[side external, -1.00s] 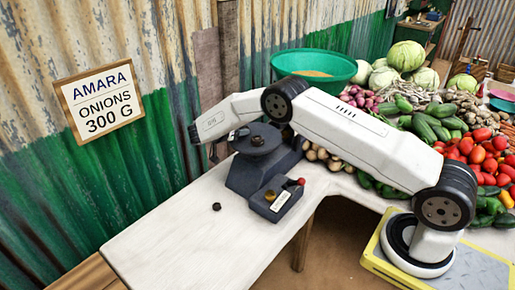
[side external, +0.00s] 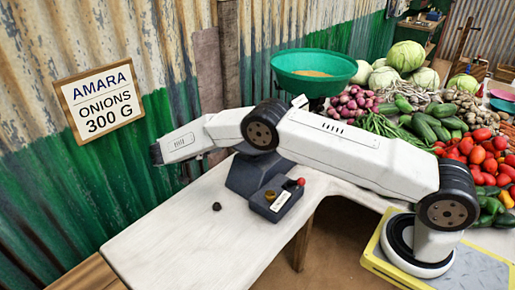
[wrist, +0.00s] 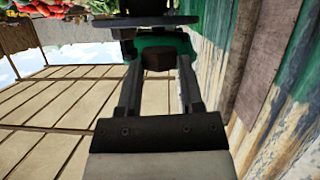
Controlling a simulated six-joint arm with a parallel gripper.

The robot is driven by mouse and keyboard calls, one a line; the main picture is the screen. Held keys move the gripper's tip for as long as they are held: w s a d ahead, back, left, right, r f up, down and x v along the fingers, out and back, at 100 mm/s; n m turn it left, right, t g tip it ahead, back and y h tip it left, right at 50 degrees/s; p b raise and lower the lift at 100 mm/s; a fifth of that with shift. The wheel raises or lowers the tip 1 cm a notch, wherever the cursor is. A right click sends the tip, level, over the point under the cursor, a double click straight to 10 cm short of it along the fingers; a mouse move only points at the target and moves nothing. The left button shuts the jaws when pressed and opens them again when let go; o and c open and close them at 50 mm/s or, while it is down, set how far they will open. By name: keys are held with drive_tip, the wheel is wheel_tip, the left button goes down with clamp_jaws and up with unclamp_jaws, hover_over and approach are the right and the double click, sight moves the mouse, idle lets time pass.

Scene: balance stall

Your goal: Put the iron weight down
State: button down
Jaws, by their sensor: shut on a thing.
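In the wrist view my gripper (wrist: 158,66) is shut on the iron weight (wrist: 158,56), a dark brown, angular block between the fingertips. A dark round plate (wrist: 155,20) shows beyond it at the top of that view. In the side view my gripper (side external: 156,153) is a dark tip at the left end of my arm, in front of the wall and above the far edge of the table; the weight cannot be made out there. The dark grey balance base (side external: 243,177) stands behind my arm, its plate hidden.
A small black weight (side external: 216,206) lies on the pale table (side external: 180,238). A green bowl (side external: 313,72) and vegetables are behind my arm. The table's front left is clear.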

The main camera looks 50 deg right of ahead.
drive_tip(key=shift+r, duration=0.15)
idle(0.3)
wheel_tip(320, 180, up, 16)
drive_tip(key=d+f+n+t+y, duration=0.1)
drive_tip(key=n+t+y, duration=0.2)
drive_tip(key=n+t, duration=0.55)
drive_tip(key=s+a+r+n+t+y, duration=0.1)
drive_tip(key=s+a+n+t+y, duration=0.1)
drive_tip(key=s, duration=0.5)
drive_tip(key=s+a+r+n+t+y, duration=0.1)
drive_tip(key=s+n+t+y, duration=0.2)
drive_tip(key=s, duration=0.4)
drive_tip(key=shift+a+n+y, duration=0.4)
drive_tip(key=shift+n+y, duration=0.35)
drive_tip(key=shift+y, duration=0.05)
drive_tip(key=shift+w, duration=0.1)
